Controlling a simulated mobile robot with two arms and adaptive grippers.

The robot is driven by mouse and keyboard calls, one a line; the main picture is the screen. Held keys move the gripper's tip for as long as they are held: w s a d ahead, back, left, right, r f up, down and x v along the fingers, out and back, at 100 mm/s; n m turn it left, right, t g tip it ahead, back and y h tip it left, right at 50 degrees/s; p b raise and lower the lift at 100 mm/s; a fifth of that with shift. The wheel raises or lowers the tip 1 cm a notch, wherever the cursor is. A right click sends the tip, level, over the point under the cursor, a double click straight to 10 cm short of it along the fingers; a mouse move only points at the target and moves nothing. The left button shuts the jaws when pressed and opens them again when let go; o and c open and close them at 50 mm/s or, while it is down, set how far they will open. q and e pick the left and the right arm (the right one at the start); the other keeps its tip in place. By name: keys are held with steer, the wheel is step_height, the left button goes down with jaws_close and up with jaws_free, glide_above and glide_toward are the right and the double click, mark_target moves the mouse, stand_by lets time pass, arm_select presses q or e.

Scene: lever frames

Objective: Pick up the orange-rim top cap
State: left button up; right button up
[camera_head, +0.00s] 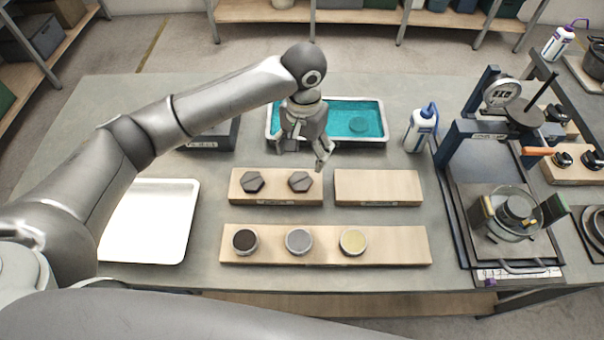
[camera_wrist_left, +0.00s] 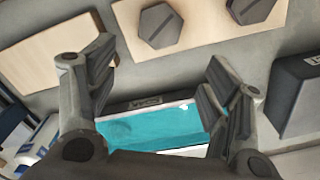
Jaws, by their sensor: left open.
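No cap with a clear orange rim shows. Two dark hexagonal caps, a left one (camera_head: 252,182) and a right one (camera_head: 300,181), lie on a short wooden board (camera_head: 275,200). In the left wrist view both hexagonal caps show near the top, one whole (camera_wrist_left: 160,26) and one cut by the edge (camera_wrist_left: 250,8). My left gripper (camera_head: 303,156) is open and empty, pointing down between this board and a teal-filled tray (camera_head: 380,103); in the left wrist view its fingers (camera_wrist_left: 157,78) stand wide apart. A dim round disc (camera_head: 358,124) lies in the teal tray. My right gripper is not in view.
An empty wooden board (camera_head: 378,188) is at right. A long board (camera_head: 400,246) in front holds three round cups. A white tray (camera_head: 150,222) is at left. A squeeze bottle (camera_head: 422,128) and a press with a gauge (camera_head: 502,93) stand at right.

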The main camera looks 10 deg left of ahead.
mark_target(302, 177)
arm_select(q)
steer(key=shift+s+f, duration=0.15)
steer(key=shift+f, duration=0.35)
steer(key=shift+s+f, duration=0.15)
steer(key=shift+f, duration=0.65)
steer(key=f+p, duration=0.2)
steer(key=f, duration=0.2)
steer(key=shift+s+f, duration=0.15)
steer(key=shift+s, duration=0.05)
steer(key=shift+f, duration=0.5)
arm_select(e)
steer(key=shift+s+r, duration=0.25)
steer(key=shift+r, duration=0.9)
arm_select(q)
steer(key=shift+c, duration=1.1)
steer(key=c, duration=1.1)
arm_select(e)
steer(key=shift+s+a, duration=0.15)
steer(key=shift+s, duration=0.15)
arm_select(q)
steer(key=shift+r, duration=0.1)
